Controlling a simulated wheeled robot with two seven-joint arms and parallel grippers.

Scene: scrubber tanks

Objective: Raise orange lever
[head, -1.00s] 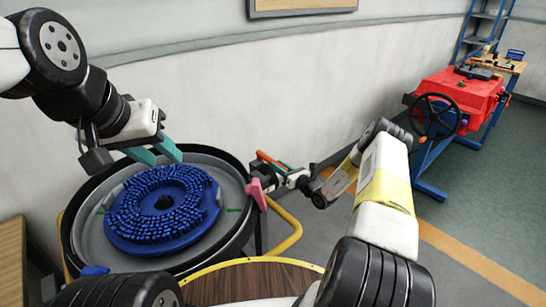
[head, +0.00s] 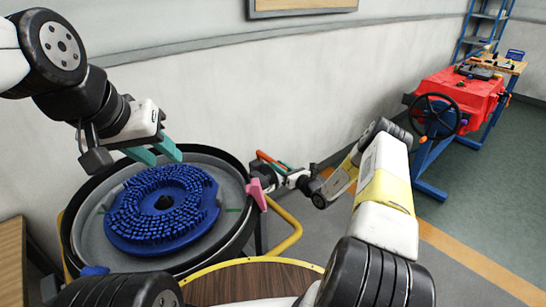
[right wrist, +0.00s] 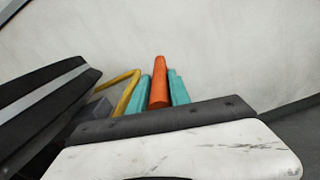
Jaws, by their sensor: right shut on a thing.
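The orange lever (right wrist: 158,82) stands between the two teal fingers of my right gripper (right wrist: 159,88) in the right wrist view. The fingers are shut on it from both sides. In the head view the lever (head: 272,161) shows as a thin orange bar at the right rim of the round tank (head: 236,165). My right gripper is partly hidden there by its own wrist. My left gripper (head: 156,154) hangs over the tank's back left rim. Its two teal fingers are apart with nothing between them.
A blue bristled brush disc (head: 184,240) lies in the tank. A yellow tube (head: 290,235) curves beside the tank. The wall (head: 250,95) is close behind. A red machine (head: 465,95) stands far right.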

